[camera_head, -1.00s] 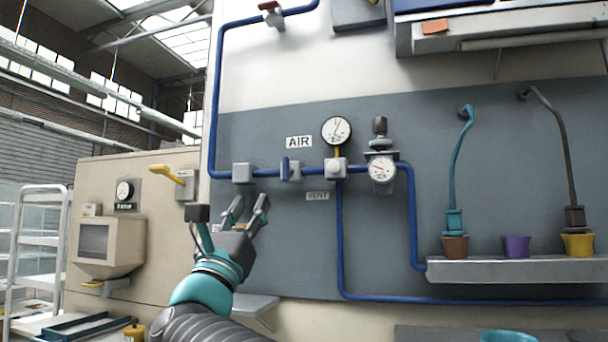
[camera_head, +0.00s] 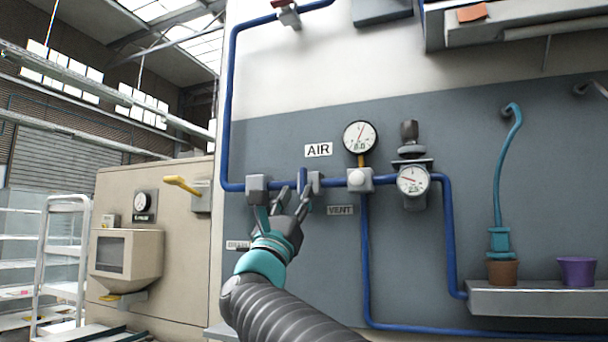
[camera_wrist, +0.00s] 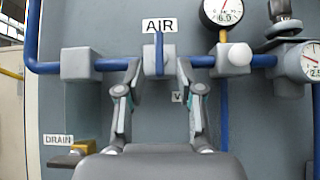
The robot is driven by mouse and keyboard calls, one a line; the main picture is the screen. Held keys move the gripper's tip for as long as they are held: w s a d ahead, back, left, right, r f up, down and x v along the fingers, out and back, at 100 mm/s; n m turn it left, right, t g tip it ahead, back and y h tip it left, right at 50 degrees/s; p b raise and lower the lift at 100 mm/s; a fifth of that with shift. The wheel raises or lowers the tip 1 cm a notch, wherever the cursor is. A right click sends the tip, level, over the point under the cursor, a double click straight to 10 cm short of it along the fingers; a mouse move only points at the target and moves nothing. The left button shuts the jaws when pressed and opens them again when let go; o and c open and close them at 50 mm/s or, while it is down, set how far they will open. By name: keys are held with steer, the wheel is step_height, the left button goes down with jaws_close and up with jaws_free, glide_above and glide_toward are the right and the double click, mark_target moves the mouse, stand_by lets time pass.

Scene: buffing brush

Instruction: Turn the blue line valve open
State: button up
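The blue line valve is a grey block (camera_head: 316,184) on the horizontal blue pipe below the AIR sign. Its flat blue handle (camera_head: 302,180) stands upright, crosswise to the pipe. The handle also shows in the wrist view (camera_wrist: 159,52), centred just ahead of my gripper (camera_wrist: 158,78). The two fingers are spread, one on each side of the handle's line, with a gap between them. I cannot tell whether either finger touches the valve. In the head view my gripper (camera_head: 291,203) points up at the valve from below, nothing in its grasp.
A grey block (camera_wrist: 81,64) sits on the pipe left of the valve. A white knob (camera_wrist: 239,54) and pressure gauge (camera_wrist: 223,8) are to the right, with a regulator (camera_head: 412,180) beyond. A yellow DRAIN handle (camera_wrist: 84,147) is low at left. A shelf (camera_head: 530,300) holds pots.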

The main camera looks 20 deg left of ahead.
mark_target(301, 183)
steer(key=shift+p+x, duration=0.8)
steer(key=shift+x, duration=1.8)
steer(key=shift+s+y, duration=0.1)
steer(key=shift+y, duration=0.2)
jaws_close()
